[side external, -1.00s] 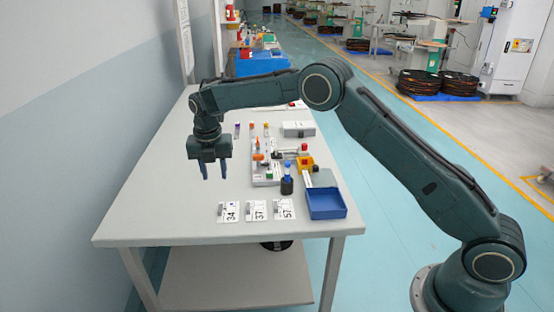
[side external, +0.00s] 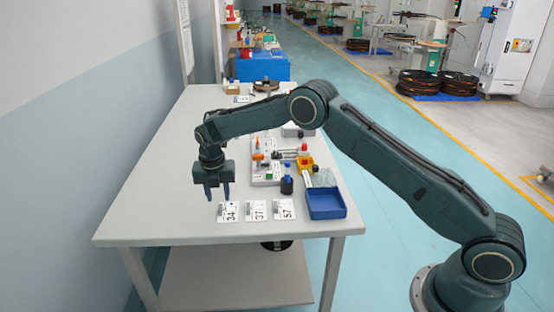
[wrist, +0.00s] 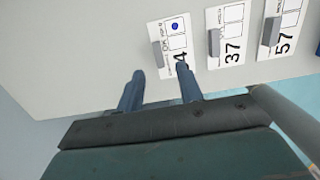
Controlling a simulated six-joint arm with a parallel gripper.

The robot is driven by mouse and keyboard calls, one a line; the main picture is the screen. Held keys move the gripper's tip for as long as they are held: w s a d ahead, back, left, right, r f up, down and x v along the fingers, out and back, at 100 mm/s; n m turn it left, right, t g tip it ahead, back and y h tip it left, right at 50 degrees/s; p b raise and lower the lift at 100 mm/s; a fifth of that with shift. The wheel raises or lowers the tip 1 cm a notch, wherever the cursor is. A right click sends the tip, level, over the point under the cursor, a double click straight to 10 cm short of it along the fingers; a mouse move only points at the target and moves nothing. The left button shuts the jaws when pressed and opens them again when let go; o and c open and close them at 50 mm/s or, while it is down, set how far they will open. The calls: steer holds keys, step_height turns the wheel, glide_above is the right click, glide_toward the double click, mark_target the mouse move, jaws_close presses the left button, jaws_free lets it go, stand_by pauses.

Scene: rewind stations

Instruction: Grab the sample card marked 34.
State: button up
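The sample card marked 34 (side external: 228,212) lies flat on the table (side external: 150,215), leftmost in a row with the card marked 37 (side external: 256,211) and the card marked 57 (side external: 284,210). My gripper (side external: 218,198) is open and empty, just above and slightly left of card 34. In the wrist view the fingertips (wrist: 160,75) reach toward card 34 (wrist: 177,32), and one finger partly covers its number. A blue dot and a grey block show on that card. Cards 37 (wrist: 232,30) and 57 (wrist: 286,25) are beside it.
A blue bin (side external: 326,204) stands right of the cards. A board with small parts lies near my gripper's right. The table's left side is clear.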

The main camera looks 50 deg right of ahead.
mark_target(220, 207)
steer(key=shift+f, duration=0.2)
steer(key=shift+w+d+f, duration=0.15)
steer(key=shift+w+f, duration=0.05)
steer(key=shift+f, duration=1)
steer(key=shift+w+d+f, duration=0.15)
steer(key=shift+f, duration=1.05)
steer(key=shift+c, duration=0.5)
jaws_close()
